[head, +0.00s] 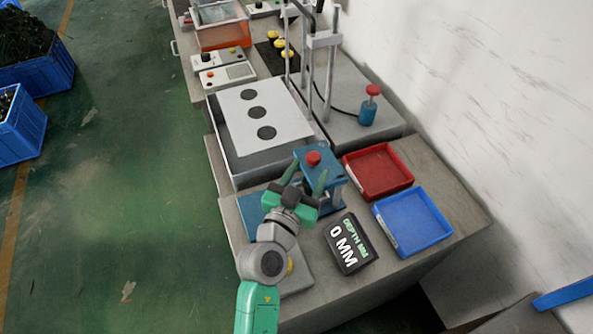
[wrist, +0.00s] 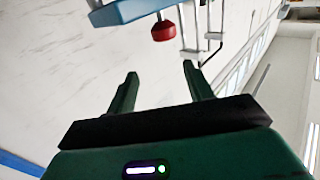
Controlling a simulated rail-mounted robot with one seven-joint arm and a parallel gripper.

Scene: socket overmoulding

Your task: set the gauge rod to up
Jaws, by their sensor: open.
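The gauge is a blue stand (head: 336,172) with a red knob (head: 313,158) on its top, which I take to be the end of the gauge rod. In the wrist view the red knob (wrist: 163,31) shows on a short stem beside the blue block (wrist: 128,11); that picture is turned over. My gripper (head: 305,180) is open and empty, its fingers on the near side of the stand. In the wrist view the knob is beyond the fingertips, roughly in line with the gap (wrist: 160,70), and apart from them. Most of the rod is hidden.
A black display (head: 350,243) reading "DEPTH MM 0 MM" is right of my arm. A red tray (head: 377,172) and a blue tray (head: 412,222) lie to the right. A white box with black discs (head: 240,162) and a frame with posts (head: 325,41) stand behind.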

